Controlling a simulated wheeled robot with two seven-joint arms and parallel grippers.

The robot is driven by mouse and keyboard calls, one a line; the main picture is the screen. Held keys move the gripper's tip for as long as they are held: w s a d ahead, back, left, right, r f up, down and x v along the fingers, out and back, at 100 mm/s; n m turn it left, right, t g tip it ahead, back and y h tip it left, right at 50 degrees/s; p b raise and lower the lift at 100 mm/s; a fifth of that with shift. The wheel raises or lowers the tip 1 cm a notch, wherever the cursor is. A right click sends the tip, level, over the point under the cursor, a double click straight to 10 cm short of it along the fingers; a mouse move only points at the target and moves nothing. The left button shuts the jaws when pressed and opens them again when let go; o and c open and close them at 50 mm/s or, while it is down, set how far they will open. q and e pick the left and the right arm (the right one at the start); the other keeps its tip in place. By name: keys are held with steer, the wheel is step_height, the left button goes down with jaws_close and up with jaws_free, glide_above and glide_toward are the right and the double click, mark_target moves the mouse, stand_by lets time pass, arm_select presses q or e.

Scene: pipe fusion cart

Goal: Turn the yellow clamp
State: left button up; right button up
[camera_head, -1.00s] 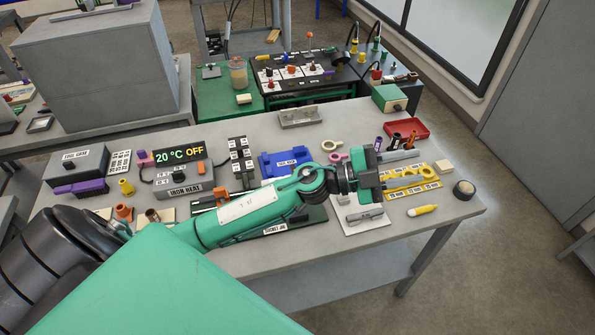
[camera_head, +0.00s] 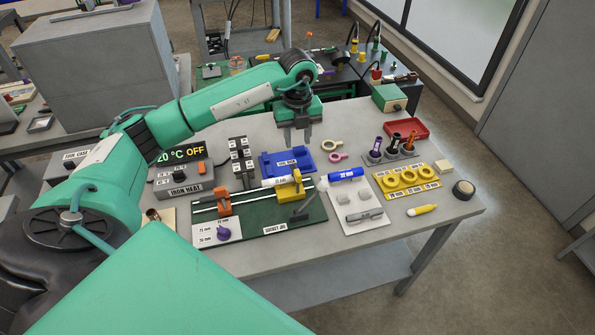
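The yellow clamp (camera_head: 289,189) stands at the right end of the rails on the green socket jig board (camera_head: 262,222). A white pipe piece lies just behind the clamp. My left gripper (camera_head: 297,142) points down above and behind the clamp, near the blue tray, and is apart from it. Its two fingers show a gap with nothing between them. My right gripper is out of view.
An orange clamp (camera_head: 223,202) stands on the same rails, left of the yellow one. The blue tray (camera_head: 270,164) lies behind the jig. A blue pipe (camera_head: 346,174) and a white plate (camera_head: 369,221) lie to the right. Yellow rings (camera_head: 408,177) sit further right.

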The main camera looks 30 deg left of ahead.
mark_target(297, 172)
arm_select(q)
step_height(297, 172, down, 13)
steer(key=p, duration=0.5)
steer(key=shift+r, duration=0.15)
steer(key=shift+f, duration=0.4)
steer(key=shift+c, duration=0.3)
jaws_close()
